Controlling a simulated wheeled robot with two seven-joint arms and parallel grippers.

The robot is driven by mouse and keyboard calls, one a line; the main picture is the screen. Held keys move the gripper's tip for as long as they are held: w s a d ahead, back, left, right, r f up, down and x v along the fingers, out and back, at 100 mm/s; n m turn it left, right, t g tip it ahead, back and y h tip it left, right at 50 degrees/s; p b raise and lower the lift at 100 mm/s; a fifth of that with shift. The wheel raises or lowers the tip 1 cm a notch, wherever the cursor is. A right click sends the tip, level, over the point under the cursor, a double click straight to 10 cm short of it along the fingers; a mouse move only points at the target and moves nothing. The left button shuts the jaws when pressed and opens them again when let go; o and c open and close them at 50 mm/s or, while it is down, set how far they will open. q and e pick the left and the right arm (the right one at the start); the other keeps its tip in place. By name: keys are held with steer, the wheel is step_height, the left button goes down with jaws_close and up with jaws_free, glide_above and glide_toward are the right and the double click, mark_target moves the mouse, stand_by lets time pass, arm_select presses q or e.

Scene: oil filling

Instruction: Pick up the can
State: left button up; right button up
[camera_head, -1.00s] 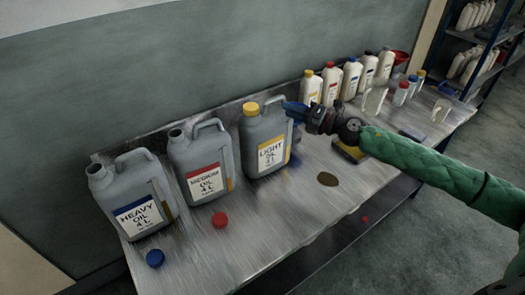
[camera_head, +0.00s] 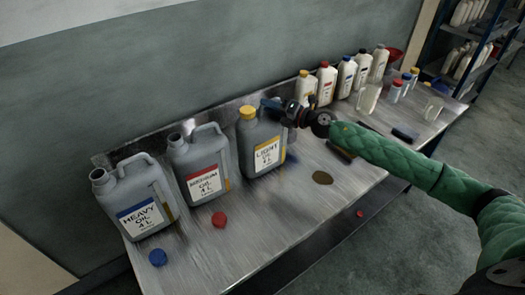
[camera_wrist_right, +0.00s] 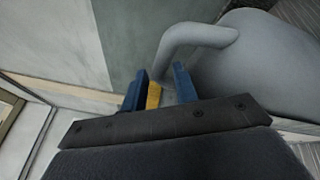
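Three grey oil cans stand upright on the metal bench: HEAVY OIL (camera_head: 135,200), MEDIUM OIL (camera_head: 200,165) and LIGHT OIL (camera_head: 258,135). The light can has a yellow cap (camera_head: 247,112); the other two have open necks. My right gripper (camera_head: 271,104) is at the upper right of the light can, by its handle. In the right wrist view, the gripper's blue fingers (camera_wrist_right: 160,88) are apart, with the can's grey handle (camera_wrist_right: 185,42) just beyond their tips. A yellow strip shows between the fingers. I cannot tell whether they touch the handle. My left gripper is out of view.
A blue cap (camera_head: 158,258) and a red cap (camera_head: 219,219) lie in front of the cans. A brown oil spot (camera_head: 322,178) is on the bench. White bottles (camera_head: 346,78) line the back right, and a dark block (camera_head: 404,134) lies in front of them.

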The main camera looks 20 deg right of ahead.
steer(key=shift+w+a, duration=0.15)
steer(key=shift+w, duration=0.05)
jaws_close()
stand_by(1.3)
